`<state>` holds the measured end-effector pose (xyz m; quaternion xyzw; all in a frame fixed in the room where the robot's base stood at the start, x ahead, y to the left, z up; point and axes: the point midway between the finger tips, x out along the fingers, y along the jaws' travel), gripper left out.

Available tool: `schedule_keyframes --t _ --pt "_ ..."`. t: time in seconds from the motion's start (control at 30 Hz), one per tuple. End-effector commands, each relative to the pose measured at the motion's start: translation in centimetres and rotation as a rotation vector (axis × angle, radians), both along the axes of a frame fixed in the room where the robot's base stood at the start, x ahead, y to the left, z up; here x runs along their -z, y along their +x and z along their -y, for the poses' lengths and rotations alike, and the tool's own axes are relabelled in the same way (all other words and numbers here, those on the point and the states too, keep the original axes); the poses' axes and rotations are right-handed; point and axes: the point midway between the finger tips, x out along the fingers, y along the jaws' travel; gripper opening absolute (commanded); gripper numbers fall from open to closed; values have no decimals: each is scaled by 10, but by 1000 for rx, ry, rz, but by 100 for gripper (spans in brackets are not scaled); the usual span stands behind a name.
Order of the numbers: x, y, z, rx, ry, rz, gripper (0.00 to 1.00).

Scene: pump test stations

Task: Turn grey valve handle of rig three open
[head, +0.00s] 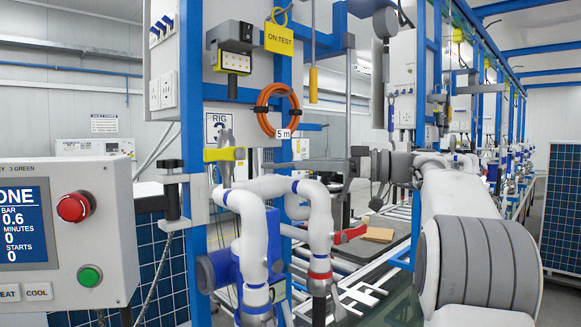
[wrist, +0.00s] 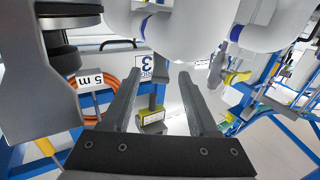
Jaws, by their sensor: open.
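My gripper (head: 300,163) reaches left across rig three in the head view, above the white pipes. In the wrist view my gripper (wrist: 159,76) is open, with nothing held between its fingers. A grey, lever-like part (head: 226,174) stands beside a yellow piece (head: 223,154), below the RIG 3 sign (head: 217,127). Whether it is the grey valve handle I cannot tell. It also appears at the right in the wrist view (wrist: 217,68), apart from my fingers. No other grey handle is clear.
White bent pipes (head: 318,215) stand close below my gripper. An orange hose coil (head: 278,107) hangs on the blue frame. A control box (head: 110,225) with red and green buttons stands at left. A bench (head: 395,228) holds a tan block (head: 378,235).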

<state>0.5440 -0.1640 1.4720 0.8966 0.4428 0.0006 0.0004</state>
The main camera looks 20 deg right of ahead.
Motion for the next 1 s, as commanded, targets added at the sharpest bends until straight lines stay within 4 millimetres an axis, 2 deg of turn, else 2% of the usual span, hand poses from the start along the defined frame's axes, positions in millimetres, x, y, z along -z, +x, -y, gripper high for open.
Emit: schedule_keyframes --t 0.03,0.2,0.43,0.6,0.9,1.0 --pt "1 -8 13 6 1 1 60" --pt "0 -34 46 5 1 1 60" --pt "0 -59 79 2 1 0 60" --pt "0 -68 89 1 1 0 60" --pt "0 -69 91 -1 1 -1 60" --pt "-2 -68 89 0 -2 -5 44"
